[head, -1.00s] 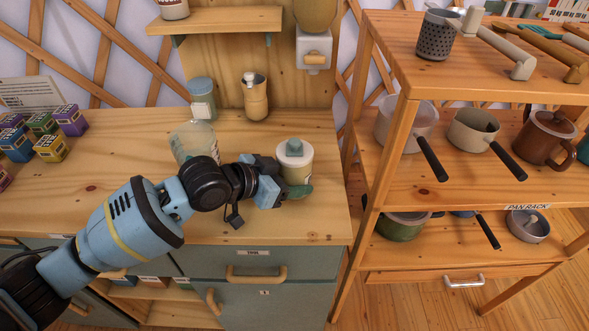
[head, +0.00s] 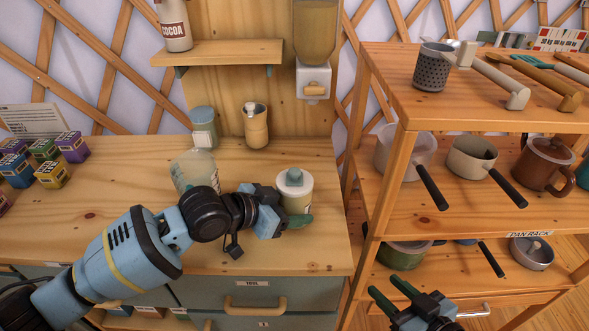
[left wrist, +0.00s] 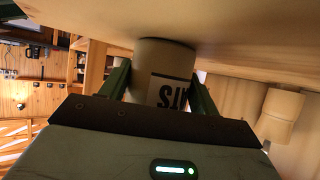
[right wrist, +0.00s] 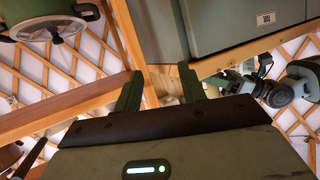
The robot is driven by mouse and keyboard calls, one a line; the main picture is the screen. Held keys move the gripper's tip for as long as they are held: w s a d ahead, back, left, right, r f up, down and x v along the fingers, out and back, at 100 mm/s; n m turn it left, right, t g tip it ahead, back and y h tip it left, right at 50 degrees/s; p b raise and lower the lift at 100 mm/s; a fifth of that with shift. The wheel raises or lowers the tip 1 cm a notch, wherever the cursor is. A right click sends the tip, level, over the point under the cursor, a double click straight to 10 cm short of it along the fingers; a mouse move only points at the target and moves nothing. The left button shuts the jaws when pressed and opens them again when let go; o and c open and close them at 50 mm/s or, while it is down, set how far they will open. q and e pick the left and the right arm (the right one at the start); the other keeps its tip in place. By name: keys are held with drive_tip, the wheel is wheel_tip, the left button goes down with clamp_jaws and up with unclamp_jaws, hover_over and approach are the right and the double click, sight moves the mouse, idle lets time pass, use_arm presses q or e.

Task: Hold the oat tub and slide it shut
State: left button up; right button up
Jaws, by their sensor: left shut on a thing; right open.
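The oat tub (head: 295,184) is a cream cylinder with a pale lid and a teal knob or slider on top. It stands upright on the wooden counter near its right edge. My left gripper (head: 287,208) is shut around the tub's side, with a green finger showing in front. In the left wrist view the tub (left wrist: 164,72) sits between the two fingers, with upside-down lettering on it. My right gripper (head: 390,293) is open and empty at the bottom of the head view, in front of the pan rack. Its fingers (right wrist: 161,90) also show apart in the right wrist view.
A glass jar (head: 193,172) stands just left of the tub. A teal-lidded jar (head: 203,127) and a wooden jug (head: 256,126) are behind. Small boxes (head: 52,174) are at left. The pan rack (head: 398,215) with protruding pan handles stands to the right. A dispenser (head: 314,78) hangs above.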

drive_tip(key=w+a+r+n+y, duration=0.2)
drive_tip(key=w+a+r+y, duration=0.15)
drive_tip(key=r, duration=0.55)
drive_tip(key=n+y, duration=0.2)
drive_tip(key=y, duration=0.1)
approach(299, 174)
drive_tip(key=x, duration=1.1)
drive_tip(key=shift+a, duration=0.1)
clamp_jaws()
